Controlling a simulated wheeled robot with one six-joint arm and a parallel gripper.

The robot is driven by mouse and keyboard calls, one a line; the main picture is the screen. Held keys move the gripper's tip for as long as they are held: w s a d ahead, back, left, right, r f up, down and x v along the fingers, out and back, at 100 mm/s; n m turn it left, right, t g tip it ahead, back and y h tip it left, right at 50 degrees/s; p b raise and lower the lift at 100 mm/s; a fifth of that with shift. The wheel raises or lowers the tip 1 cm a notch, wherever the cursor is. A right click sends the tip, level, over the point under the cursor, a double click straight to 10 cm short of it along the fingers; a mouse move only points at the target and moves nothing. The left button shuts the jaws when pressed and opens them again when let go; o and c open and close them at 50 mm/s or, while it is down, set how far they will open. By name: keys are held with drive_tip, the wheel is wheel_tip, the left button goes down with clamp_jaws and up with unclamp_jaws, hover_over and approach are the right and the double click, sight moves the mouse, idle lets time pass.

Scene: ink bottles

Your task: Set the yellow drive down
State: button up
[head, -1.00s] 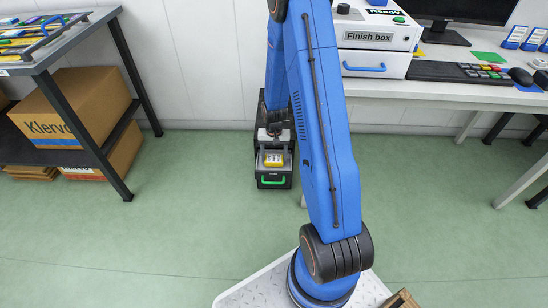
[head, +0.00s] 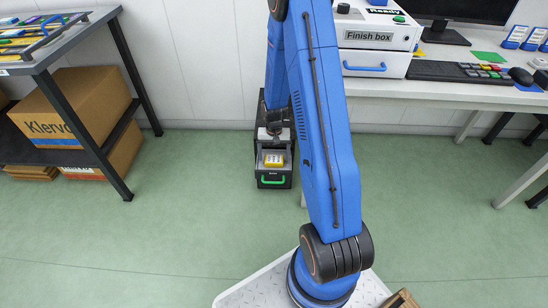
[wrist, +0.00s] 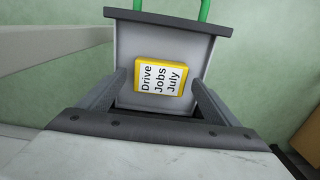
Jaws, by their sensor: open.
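The yellow drive (head: 274,160) lies in the pulled-out drawer (head: 273,175) of a small dark cabinet on the floor. In the wrist view the drive (wrist: 160,77) lies flat on the grey drawer bottom (wrist: 185,35), its white label reading "Drive Jobs July" facing up. My gripper (wrist: 157,84) is open, with one finger to each side of the drive and a visible gap to each. In the head view my gripper (head: 274,137) hangs just above and behind the drive, partly hidden by my arm.
The drawer has a green handle (head: 272,181). A shelf rack with cardboard boxes (head: 75,105) stands at the left. A white desk (head: 450,92) with a "Finish box" unit (head: 375,45) and a keyboard (head: 455,71) is at the right. The green floor around the drawer is clear.

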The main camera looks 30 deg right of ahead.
wheel_tip(320, 180, up, 12)
wheel_tip(320, 180, up, 10)
drive_tip(key=n+t, duration=0.1)
hover_over(274, 159)
drive_tip(key=s+a, duration=0.4)
drive_tip(key=a, duration=0.1)
drive_tip(key=s+a+r+n+t, duration=0.15)
drive_tip(key=s+a+r, duration=0.35)
drive_tip(key=r, duration=0.5)
drive_tip(key=s+a+r+n+t, duration=0.1)
drive_tip(key=s+a+r+n, duration=0.1)
drive_tip(key=s, duration=0.8)
drive_tip(key=s+a+r+n+t, duration=0.1)
drive_tip(key=s+a+r+n, duration=0.1)
drive_tip(key=s+r, duration=0.5)
drive_tip(key=s+a, duration=0.1)
drive_tip(key=s, duration=0.3)
drive_tip(key=shift+s+a, duration=0.15)
drive_tip(key=shift+a, duration=0.25)
drive_tip(key=shift+r, duration=0.1)
